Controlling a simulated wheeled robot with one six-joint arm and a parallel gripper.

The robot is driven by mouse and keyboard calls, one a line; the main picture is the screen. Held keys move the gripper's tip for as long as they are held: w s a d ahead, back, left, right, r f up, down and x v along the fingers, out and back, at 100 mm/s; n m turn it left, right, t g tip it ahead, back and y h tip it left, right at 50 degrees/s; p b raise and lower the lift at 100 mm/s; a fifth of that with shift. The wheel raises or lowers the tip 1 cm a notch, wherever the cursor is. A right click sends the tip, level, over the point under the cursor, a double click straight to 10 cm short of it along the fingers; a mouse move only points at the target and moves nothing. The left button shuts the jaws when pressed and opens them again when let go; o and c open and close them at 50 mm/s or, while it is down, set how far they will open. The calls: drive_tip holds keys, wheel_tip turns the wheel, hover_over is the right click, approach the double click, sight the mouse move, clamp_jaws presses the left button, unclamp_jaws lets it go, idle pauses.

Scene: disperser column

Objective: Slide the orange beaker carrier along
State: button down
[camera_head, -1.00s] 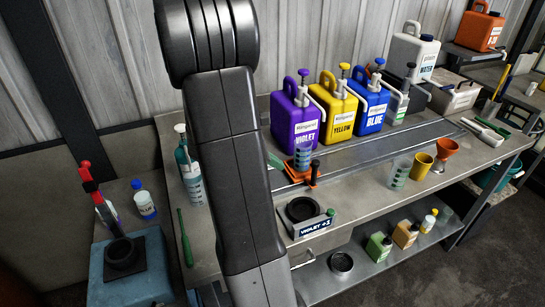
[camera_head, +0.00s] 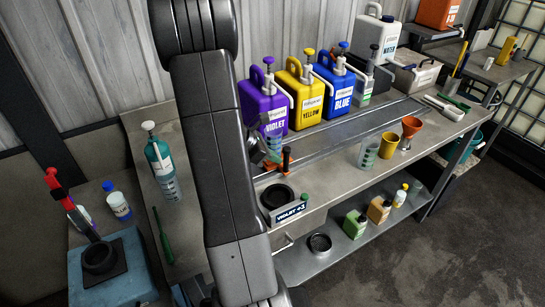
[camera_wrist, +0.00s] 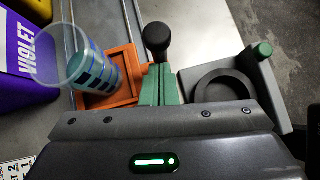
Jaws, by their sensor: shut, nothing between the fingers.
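The orange beaker carrier (camera_wrist: 126,62) lies on the bench in front of the violet jug, in the wrist view. A clear beaker with blue bands (camera_wrist: 88,68) stands in it; the beaker also shows in the head view (camera_head: 274,147). The carrier's upright handle with a black knob (camera_wrist: 157,38) is at its right side. My gripper (camera_wrist: 158,84) has green fingers, shut and empty, close to the handle on the near side. I cannot tell whether they touch it. In the head view my arm hides much of the carrier.
Violet (camera_head: 262,108), yellow (camera_head: 304,98) and blue (camera_head: 342,88) jugs with pumps stand behind the metal rails (camera_head: 375,119). A holder with a black ring, labelled violet (camera_head: 290,212), sits at the front edge.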

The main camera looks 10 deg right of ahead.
drive_tip(key=w+d+b, duration=0.1)
drive_tip(key=w+d, duration=0.1)
drive_tip(key=d, duration=0.4)
drive_tip(key=shift+w+d, duration=0.2)
drive_tip(key=shift+w, duration=0.1)
drive_tip(key=shift+a, duration=0.1)
drive_tip(key=a+f+v, duration=0.2)
drive_tip(key=v, duration=1)
drive_tip(key=shift+s+a+r+b, duration=0.25)
drive_tip(key=shift+r+b, duration=0.05)
drive_tip(key=shift+b, duration=0.1)
drive_tip(key=shift+d, duration=0.1)
